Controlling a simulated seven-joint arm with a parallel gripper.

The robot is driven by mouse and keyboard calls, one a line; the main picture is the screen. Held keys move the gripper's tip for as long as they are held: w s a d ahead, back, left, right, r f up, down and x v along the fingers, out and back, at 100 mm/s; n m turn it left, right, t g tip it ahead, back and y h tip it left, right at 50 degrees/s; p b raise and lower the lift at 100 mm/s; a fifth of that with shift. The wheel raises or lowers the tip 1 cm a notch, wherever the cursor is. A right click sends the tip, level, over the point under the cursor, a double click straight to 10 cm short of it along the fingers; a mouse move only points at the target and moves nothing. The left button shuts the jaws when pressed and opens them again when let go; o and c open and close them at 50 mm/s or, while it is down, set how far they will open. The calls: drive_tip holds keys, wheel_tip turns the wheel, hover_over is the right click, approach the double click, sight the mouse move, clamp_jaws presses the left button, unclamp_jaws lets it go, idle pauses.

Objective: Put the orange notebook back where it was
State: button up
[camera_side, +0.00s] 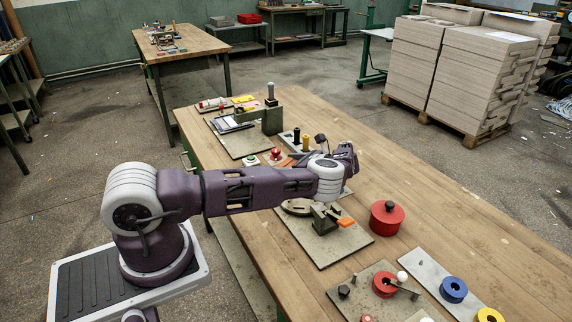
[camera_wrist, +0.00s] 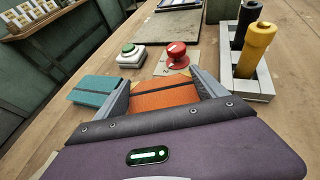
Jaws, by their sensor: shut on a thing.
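The orange notebook (camera_wrist: 165,96) with a dark band across it lies between the two grey fingers of my gripper (camera_wrist: 164,84) in the wrist view. The fingers are shut on its left and right edges. I cannot tell whether its underside touches the bench. A teal notebook (camera_wrist: 98,89) with a dark band lies just left of my left finger. In the side view my forearm and wrist cover most of this spot. Only some orange shows behind them.
Beyond the notebook stand a green button (camera_wrist: 130,56) and a red button (camera_wrist: 176,56). To the right is a grey stand (camera_wrist: 260,88) with tall black and yellow handles. A red round pot (camera_side: 386,219) stands nearer the camera in the side view, with bare wood (camera_side: 450,220) right of it.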

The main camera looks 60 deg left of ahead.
drive_tip(key=o, duration=1.5)
drive_tip(key=shift+f, duration=0.1)
